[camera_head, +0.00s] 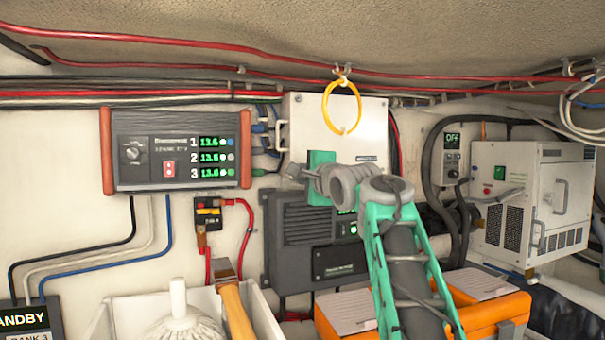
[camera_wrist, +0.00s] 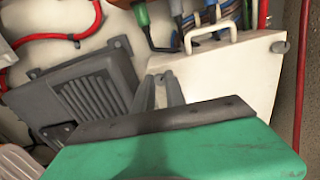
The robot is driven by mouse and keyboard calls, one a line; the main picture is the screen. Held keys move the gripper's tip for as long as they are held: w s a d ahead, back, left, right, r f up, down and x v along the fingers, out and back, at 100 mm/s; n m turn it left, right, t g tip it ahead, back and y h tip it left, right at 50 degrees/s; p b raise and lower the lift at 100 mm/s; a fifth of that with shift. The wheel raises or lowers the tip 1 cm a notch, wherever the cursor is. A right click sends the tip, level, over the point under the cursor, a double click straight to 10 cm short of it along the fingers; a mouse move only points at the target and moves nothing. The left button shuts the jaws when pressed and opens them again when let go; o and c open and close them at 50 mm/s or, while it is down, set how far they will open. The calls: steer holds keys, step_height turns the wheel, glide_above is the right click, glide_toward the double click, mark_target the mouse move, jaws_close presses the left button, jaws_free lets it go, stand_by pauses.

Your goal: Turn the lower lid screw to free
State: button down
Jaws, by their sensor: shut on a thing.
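The white box (camera_head: 318,125) hangs on the wall with a handle on its left side. It also shows in the wrist view (camera_wrist: 232,70), with its handle (camera_wrist: 212,24) at the top and one grey round screw (camera_wrist: 280,47) at a far corner, clear of my gripper. My gripper (camera_head: 293,171) is at the box's lower left corner. In the wrist view its grey fingers (camera_wrist: 161,80) are close together at the box's near edge, shut on the lower lid screw. The fingers hide that screw.
A yellow ring (camera_head: 342,107) hangs before the box. A dark finned unit (camera_head: 290,235) sits just below. A display panel (camera_head: 175,150) is at left, a white cabinet (camera_head: 520,195) at right. A white bin (camera_head: 262,315) and an orange case (camera_head: 480,318) stand in front.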

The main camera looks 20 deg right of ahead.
steer(key=n, duration=0.9)
steer(key=shift+b, duration=0.3)
steer(key=shift+n, duration=0.4)
steer(key=c, duration=1.4)
jaws_free()
steer(key=shift+o, duration=0.2)
steer(key=s+b, duration=0.2)
steer(key=s, duration=0.5)
steer(key=shift+s+b, duration=0.4)
